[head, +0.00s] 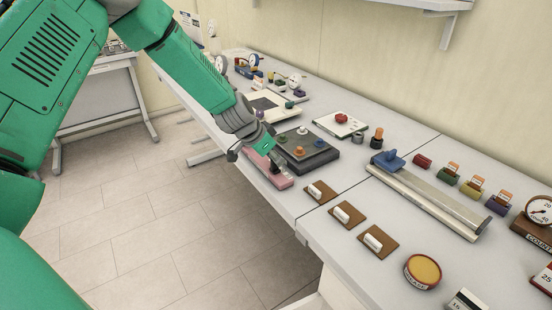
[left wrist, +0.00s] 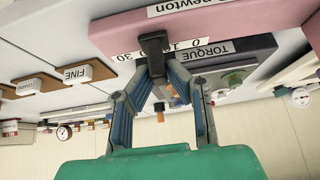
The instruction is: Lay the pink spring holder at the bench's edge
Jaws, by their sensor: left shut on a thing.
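The pink spring holder (head: 283,182) is at the bench's front edge, beside a dark grey board (head: 318,159). In the left wrist view the pink holder (left wrist: 215,20) fills the top, with a "newton" label and a number scale. My left gripper (head: 262,157) reaches down over it from the left. In the wrist view the blue-grey fingers (left wrist: 156,70) are closed on a black upright part of the holder (left wrist: 153,42). I cannot tell whether the holder's underside touches the bench. My right gripper is not in view.
The dark grey board, labelled TORQUE in the wrist view, carries coloured knobs. Several brown plates with white blocks (head: 341,214) line the front edge to the right. A metal rail with a blue slider (head: 425,195) lies behind them. Open floor (head: 150,220) lies before the bench.

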